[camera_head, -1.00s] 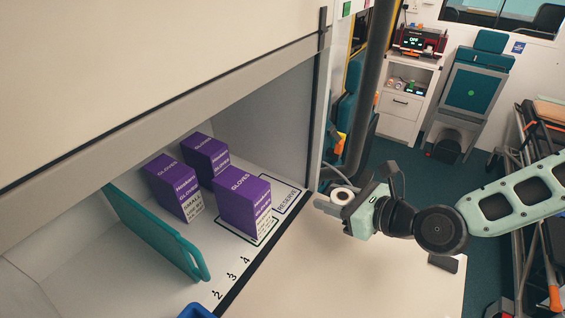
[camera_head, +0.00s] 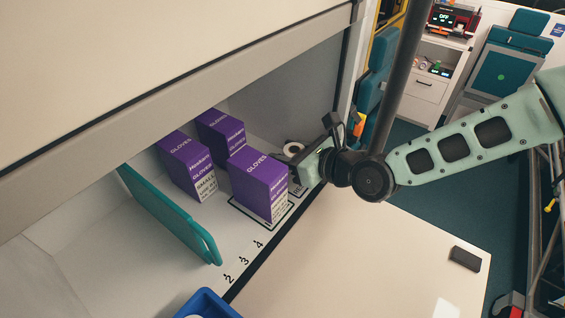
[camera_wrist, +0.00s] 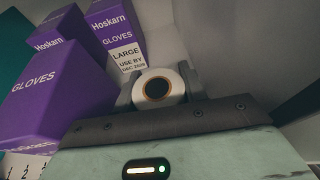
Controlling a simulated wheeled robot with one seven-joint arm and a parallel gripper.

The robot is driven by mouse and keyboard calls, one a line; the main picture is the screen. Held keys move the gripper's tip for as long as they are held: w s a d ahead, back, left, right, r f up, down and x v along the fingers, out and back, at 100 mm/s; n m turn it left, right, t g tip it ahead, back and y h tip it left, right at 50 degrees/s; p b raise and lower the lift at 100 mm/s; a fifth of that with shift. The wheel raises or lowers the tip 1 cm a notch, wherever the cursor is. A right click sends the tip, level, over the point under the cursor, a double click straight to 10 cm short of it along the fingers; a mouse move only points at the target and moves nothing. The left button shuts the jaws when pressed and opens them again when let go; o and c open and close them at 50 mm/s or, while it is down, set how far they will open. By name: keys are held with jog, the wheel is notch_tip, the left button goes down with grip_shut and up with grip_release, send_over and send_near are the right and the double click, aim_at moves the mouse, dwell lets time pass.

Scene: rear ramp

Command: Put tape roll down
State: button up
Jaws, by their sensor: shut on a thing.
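The white tape roll (camera_wrist: 159,88) is between my gripper's fingers in the wrist view, its dark core facing the camera. In the head view the tape roll (camera_head: 293,148) shows at the tip of my gripper (camera_head: 288,156), inside the cupboard's right end, behind and right of the front glove box. My gripper (camera_wrist: 157,86) is shut on it. I cannot tell whether the roll touches the shelf.
Purple glove boxes (camera_head: 259,183) stand close left of my gripper; they also show in the wrist view (camera_wrist: 60,100). A teal divider (camera_head: 170,215) and a blue bin (camera_head: 206,305) are farther left. The cupboard's right wall (camera_head: 290,95) is near. A dark block (camera_head: 465,258) lies on the counter.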

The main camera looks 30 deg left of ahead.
jog(key=shift+w+a, duration=0.1)
jog(key=shift+a, duration=0.65)
jog(key=shift+f+b, duration=0.95)
jog(key=shift+f, duration=0.75)
jog(key=shift+f, duration=0.25)
jog(key=o, duration=1.2)
jog(key=shift+r, duration=0.1)
jog(key=shift+r, duration=0.1)
